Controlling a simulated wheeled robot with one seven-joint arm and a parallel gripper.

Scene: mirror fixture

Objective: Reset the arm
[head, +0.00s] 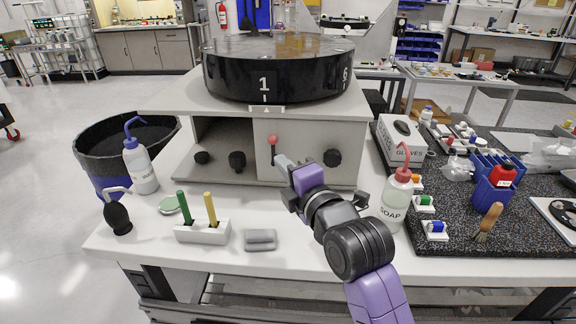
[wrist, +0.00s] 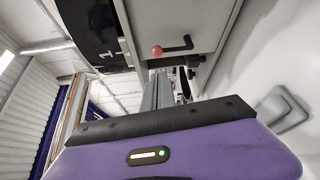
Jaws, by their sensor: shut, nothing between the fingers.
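My arm (head: 330,215) is purple and black and reaches up over the white bench from the front. My gripper (head: 281,162) is at the front of the grey cabinet, near the lever with a red ball knob (head: 273,141). In the wrist view my gripper (wrist: 158,84) shows as grey fingers close together, with nothing held. The red knob (wrist: 157,51) is just beyond the fingertips in that view. I cannot tell whether the fingertips touch the lever.
The cabinet (head: 300,140) carries a black numbered drum (head: 275,75). Soap bottle (head: 397,200) stands close to the right of my arm. Left are a wash bottle (head: 139,160), a white holder (head: 203,232) and a grey block (head: 260,240).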

